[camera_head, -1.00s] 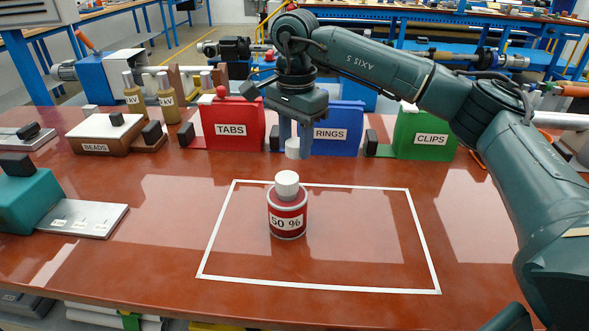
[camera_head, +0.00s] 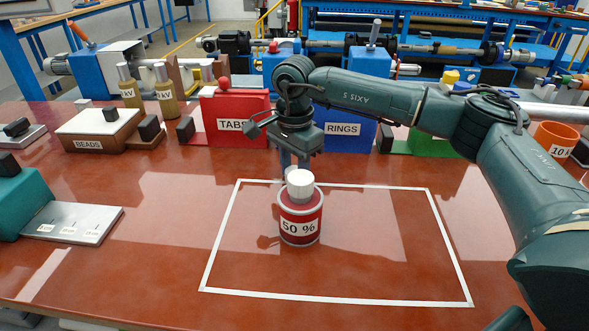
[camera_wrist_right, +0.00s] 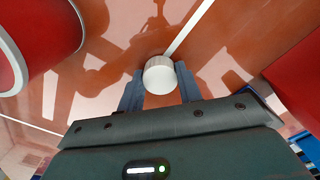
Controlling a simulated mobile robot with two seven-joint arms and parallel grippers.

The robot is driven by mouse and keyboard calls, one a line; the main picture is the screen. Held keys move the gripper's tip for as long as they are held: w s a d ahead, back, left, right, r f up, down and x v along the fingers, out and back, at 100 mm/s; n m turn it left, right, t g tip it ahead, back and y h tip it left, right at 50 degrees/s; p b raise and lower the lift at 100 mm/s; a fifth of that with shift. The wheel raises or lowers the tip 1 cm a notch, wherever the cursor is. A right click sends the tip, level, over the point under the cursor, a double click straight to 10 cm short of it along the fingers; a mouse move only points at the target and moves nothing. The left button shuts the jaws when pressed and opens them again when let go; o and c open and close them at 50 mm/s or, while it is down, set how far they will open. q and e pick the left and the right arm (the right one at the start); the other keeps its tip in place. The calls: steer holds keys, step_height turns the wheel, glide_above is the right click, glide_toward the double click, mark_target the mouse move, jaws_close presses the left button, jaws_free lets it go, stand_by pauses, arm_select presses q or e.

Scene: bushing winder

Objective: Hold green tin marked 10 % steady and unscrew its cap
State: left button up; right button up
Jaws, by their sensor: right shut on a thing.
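A red tin marked 50 % (camera_head: 300,222) stands upright inside the white outline, with a white cap (camera_head: 300,189) at its top. No green tin marked 10 % shows. My right gripper (camera_head: 292,160) is just behind the red tin, fingers pointing down. In the right wrist view the gripper (camera_wrist_right: 160,88) is shut on a white round cap (camera_wrist_right: 160,75), apart from the red tin (camera_wrist_right: 40,35) at upper left. In the head view the tin hides the fingertips, and I cannot clearly separate the held cap from the one on the tin. My left gripper is not in view.
Behind stand a red TABS box (camera_head: 232,107), a blue RINGS box (camera_head: 341,143) and a green box (camera_head: 430,146). An orange pot with a label starting 10 (camera_head: 556,138) is at far right. The white outline (camera_head: 335,300) is otherwise clear.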

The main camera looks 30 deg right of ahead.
steer(key=shift+f, duration=0.15)
steer(key=o, duration=1.1)
step_height(320, 180, up, 12)
steer(key=shift+r+p, duration=0.1)
steer(key=shift+p, duration=0.3)
